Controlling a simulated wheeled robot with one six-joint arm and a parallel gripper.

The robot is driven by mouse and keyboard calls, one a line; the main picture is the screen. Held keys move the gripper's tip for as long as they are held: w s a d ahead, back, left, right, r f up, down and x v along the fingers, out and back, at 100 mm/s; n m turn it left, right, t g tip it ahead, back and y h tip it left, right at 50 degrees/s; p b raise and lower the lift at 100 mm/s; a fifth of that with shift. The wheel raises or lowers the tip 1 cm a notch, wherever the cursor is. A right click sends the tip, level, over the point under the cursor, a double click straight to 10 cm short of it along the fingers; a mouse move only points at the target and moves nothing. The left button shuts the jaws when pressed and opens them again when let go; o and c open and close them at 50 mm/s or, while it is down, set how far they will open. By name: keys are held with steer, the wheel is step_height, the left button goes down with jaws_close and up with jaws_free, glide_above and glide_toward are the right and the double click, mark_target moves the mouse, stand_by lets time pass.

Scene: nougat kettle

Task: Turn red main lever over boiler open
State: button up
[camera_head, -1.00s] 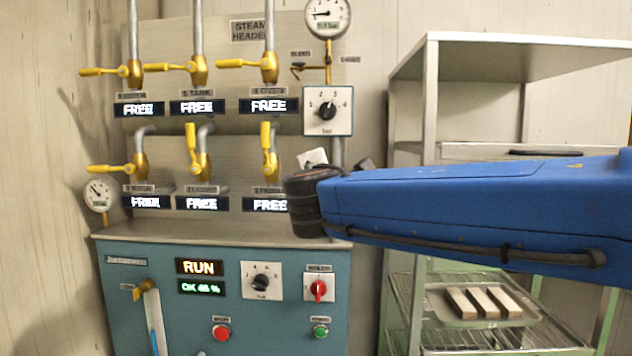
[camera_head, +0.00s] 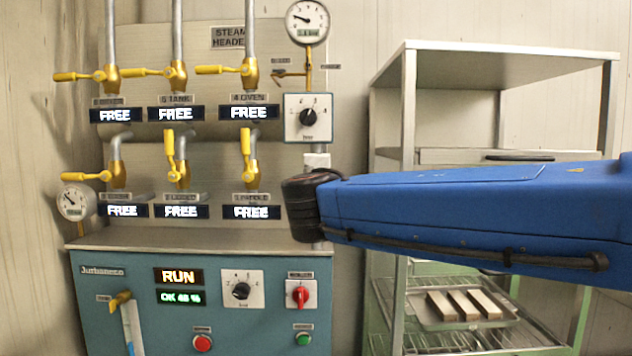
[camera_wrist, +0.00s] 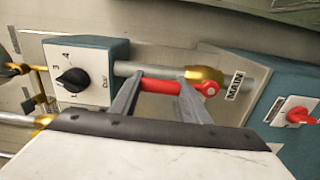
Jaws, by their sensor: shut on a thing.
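The red main lever (camera_wrist: 160,86) shows in the wrist view, with its round red hub at the right beside a brass valve body (camera_wrist: 205,77) and a "MAIN" label (camera_wrist: 234,86). The lever lies roughly along the grey pipe (camera_wrist: 130,68). My gripper (camera_wrist: 160,80) is shut on the lever, one finger at its free end and one nearer the hub. In the head view my blue arm covers the lever, and only a white piece above the dark wrist shows.
A regulator box (camera_head: 308,117) with a black knob stands above the wrist, under a round gauge (camera_head: 307,21). Yellow-handled valves (camera_head: 168,155) fill the panel at left. The teal boiler cabinet (camera_head: 200,305) is below. A rack (camera_head: 409,110) with a tray (camera_head: 418,316) stands at right.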

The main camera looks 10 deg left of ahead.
steer(key=o, duration=1.5)
steer(key=shift+d, duration=0.1)
steer(key=shift+s, duration=0.1)
steer(key=v, duration=1.7)
steer(key=shift+f, duration=0.15)
